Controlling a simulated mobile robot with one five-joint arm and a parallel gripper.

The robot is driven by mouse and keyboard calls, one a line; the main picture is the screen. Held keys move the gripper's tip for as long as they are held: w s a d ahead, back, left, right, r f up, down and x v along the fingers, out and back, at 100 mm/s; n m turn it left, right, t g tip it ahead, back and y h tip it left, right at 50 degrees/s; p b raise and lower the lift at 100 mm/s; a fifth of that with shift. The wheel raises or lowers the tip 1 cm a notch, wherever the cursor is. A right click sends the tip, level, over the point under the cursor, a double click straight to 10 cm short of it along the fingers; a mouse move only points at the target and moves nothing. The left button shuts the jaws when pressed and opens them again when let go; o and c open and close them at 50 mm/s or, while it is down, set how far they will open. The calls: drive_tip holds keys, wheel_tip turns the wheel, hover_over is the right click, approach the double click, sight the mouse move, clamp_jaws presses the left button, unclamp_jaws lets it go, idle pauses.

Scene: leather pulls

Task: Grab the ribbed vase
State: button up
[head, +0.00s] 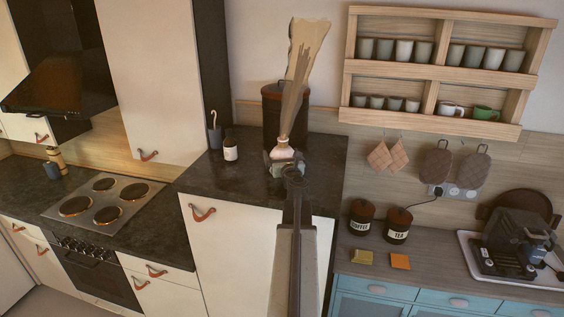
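A small pale vase (283,148), which looks like the ribbed vase, is on or just above the dark countertop of the tall cabinet. A tall beige dried plume (303,70) rises from its narrow neck and leans right. The jaws and my arm hide the vase's base. I cannot tell whether the jaws touch it or whether it is lifted. The ribs are too small to make out.
A large dark canister (270,118) stands close behind the vase. The countertop (325,165) is clear to the right. A wooden cup shelf (440,81) hangs at upper right.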

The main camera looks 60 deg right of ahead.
drive_tip(key=shift+s, duration=0.1)
drive_tip(key=c, duration=1.6)
